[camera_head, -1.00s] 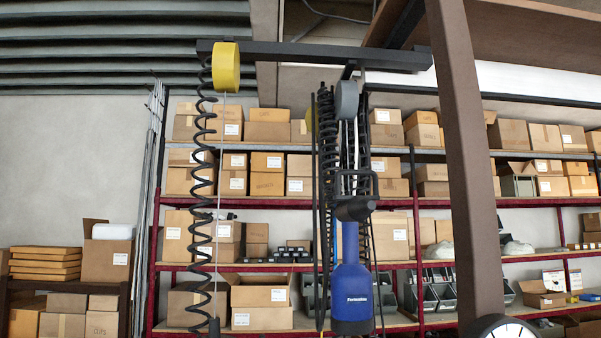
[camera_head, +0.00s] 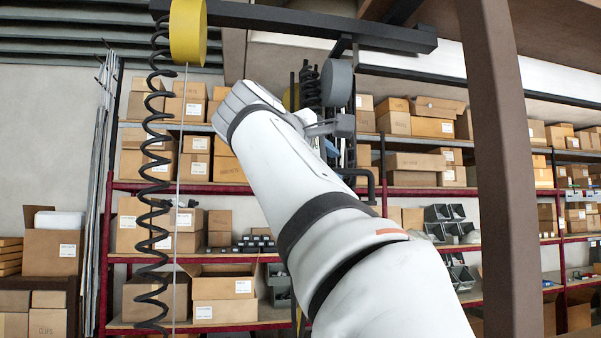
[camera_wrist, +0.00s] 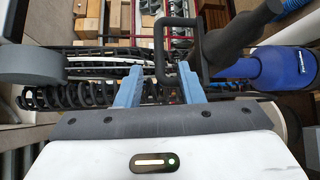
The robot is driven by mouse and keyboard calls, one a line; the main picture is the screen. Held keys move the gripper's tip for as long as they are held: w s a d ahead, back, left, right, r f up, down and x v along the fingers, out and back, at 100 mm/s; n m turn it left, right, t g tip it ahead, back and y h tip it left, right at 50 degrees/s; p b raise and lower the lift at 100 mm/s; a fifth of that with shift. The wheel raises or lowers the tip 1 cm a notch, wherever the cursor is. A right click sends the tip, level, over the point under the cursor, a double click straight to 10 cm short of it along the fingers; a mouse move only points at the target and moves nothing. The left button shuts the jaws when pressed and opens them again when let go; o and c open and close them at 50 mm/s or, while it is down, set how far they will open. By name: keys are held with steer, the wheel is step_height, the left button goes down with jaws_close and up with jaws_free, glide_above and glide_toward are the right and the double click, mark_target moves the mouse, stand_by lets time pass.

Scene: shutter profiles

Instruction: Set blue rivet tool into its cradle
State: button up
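The blue rivet tool (camera_wrist: 285,68) lies at the upper right of the wrist view, with its black head and a black wire loop (camera_wrist: 160,50) reaching left to my gripper. My gripper (camera_wrist: 160,72) has two blue fingers spread apart. The loop shows near the right finger and partly between the fingers; I cannot tell whether it touches either. In the head view my white arm reaches up and covers the blue body of the tool; a bent black bar, apparently its loop (camera_head: 366,178), shows past the arm. I cannot make out a cradle in either view.
A grey balancer reel (camera_head: 337,82) hangs from the dark overhead beam (camera_head: 290,22). A yellow reel (camera_head: 187,32) with a black coiled hose (camera_head: 152,220) hangs at left. A brown post (camera_head: 505,170) stands at right. Shelves with boxes fill the back.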

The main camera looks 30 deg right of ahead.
steer(key=p+x, duration=0.1)
steer(key=x, duration=0.6)
steer(key=shift+d, duration=0.2)
jaws_close()
steer(key=shift+f, duration=0.1)
stand_by(0.4)
